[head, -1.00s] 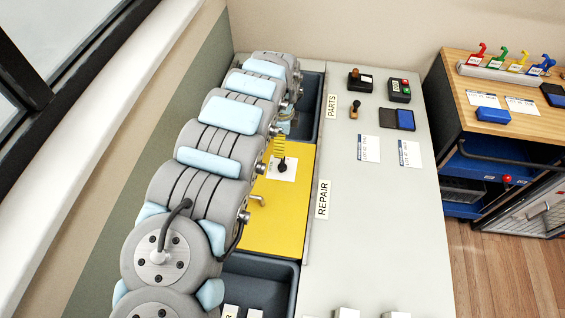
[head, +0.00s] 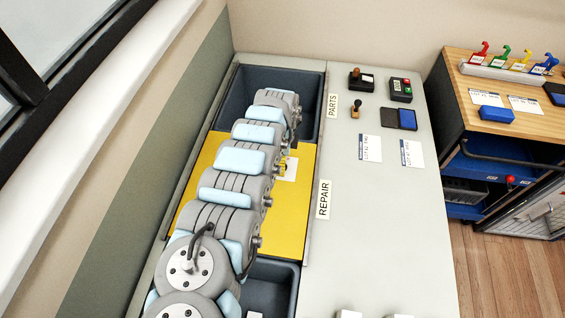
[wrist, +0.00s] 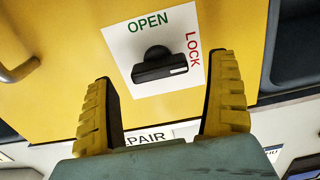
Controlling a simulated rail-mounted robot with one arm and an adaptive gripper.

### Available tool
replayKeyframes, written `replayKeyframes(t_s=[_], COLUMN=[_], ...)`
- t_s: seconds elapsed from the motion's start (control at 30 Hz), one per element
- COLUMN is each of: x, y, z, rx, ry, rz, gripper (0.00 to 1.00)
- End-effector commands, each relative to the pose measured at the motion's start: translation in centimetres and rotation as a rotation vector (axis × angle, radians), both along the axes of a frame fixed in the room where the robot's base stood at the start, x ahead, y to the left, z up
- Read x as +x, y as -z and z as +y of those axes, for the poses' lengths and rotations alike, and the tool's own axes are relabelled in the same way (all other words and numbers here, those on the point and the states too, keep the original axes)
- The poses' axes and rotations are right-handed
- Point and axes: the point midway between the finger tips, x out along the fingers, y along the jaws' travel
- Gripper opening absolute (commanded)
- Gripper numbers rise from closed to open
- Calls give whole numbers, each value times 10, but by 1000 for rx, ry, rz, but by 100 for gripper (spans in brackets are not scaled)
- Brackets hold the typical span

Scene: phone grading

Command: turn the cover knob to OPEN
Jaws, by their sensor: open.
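The black cover knob (wrist: 158,66) sits on a white label plate (wrist: 122,42) on the yellow cover (wrist: 60,75). The plate reads OPEN in green and LOCK in red. The knob's bar lies roughly level in the wrist view, its white mark on the right, towards LOCK. My gripper (wrist: 163,70) is open, with one yellow finger to each side of the knob in the picture; no contact shows. In the head view the yellow cover (head: 288,220) and part of the plate (head: 291,171) show, but my arm hides the knob and most of my gripper.
A metal handle (wrist: 20,68) stands on the cover, left in the wrist view. Dark bins lie beyond (head: 235,90) and before (head: 285,272) the cover. The PARTS (head: 332,106) and REPAIR (head: 323,200) labels are on the grey counter (head: 380,230) to the right.

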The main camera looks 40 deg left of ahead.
Motion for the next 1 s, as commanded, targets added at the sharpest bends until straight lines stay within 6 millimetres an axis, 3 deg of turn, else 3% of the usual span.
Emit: replayKeyframes(t_s=[0.2, 0.57, 0.67, 0.8, 1.0], x=[-1, -1, -1, -1, -1], y=[13, 15, 15, 15, 15], z=[0, 0, 0, 0, 0], rx=[0, 0, 0, 0, 0], ry=[-1, -1, -1, -1, -7], rz=[2, 1, 1, 1, 1], gripper=[89, 89, 67, 27, 25])
